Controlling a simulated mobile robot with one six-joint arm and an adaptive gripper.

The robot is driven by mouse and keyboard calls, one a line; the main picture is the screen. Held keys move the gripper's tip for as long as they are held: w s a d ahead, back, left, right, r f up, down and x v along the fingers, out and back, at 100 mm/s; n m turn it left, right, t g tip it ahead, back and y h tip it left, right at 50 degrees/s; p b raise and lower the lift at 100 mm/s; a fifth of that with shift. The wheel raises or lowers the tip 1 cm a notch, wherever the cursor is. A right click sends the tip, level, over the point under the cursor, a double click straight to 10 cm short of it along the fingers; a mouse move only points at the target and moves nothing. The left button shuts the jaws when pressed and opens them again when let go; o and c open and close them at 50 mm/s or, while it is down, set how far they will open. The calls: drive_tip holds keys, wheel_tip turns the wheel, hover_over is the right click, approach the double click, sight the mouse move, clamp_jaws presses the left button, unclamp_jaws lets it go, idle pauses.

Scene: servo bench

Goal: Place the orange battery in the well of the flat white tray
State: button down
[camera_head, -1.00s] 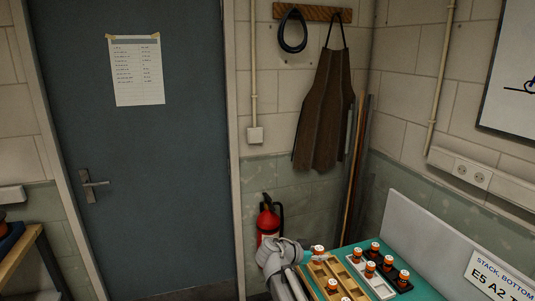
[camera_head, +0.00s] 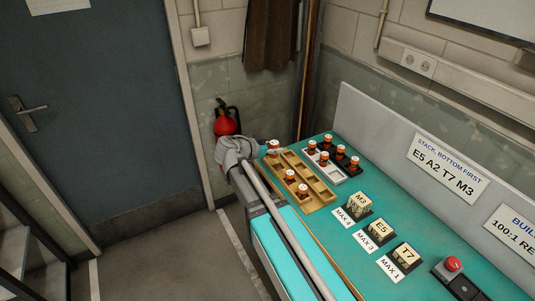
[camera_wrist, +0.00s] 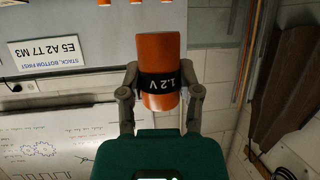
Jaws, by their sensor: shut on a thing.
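My gripper (camera_wrist: 160,92) is shut on an orange battery (camera_wrist: 159,48) with a black "1.2 V" band, one finger on each side. In the head view this battery (camera_head: 273,147) shows beside my grey wrist, at the far left corner of the wooden tray; its height above the tray is hard to tell. The flat white tray (camera_head: 336,179) lies on the green bench right of the wooden tray. Two orange batteries (camera_head: 324,158) stand in it, and its near well looks empty.
The wooden tray (camera_head: 316,205) holds two more orange batteries (camera_head: 303,190). A black holder (camera_head: 355,173) with several batteries adjoins the white tray on the right. Lettered blocks (camera_head: 380,232) and a red button (camera_head: 454,264) stand nearer. A grey panel (camera_head: 385,120) backs the bench.

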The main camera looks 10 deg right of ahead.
drive_tip(key=w+f+b, duration=0.2)
drive_tip(key=w, duration=0.2)
drive_tip(key=w+f+b, duration=0.3)
drive_tip(key=w, duration=0.1)
drive_tip(key=w+f+b, duration=0.3)
drive_tip(key=shift+w+d+f, duration=0.25)
drive_tip(key=shift+w, duration=0.15)
drive_tip(key=shift+w+f+b, duration=0.45)
drive_tip(key=shift+f+b, duration=0.35)
drive_tip(key=shift+b, duration=0.05)
drive_tip(key=shift+f+b, duration=1)
drive_tip(key=shift+f, duration=0.25)
drive_tip(key=shift+c, duration=1.5)
unclamp_jaws()
drive_tip(key=shift+r, duration=0.1)
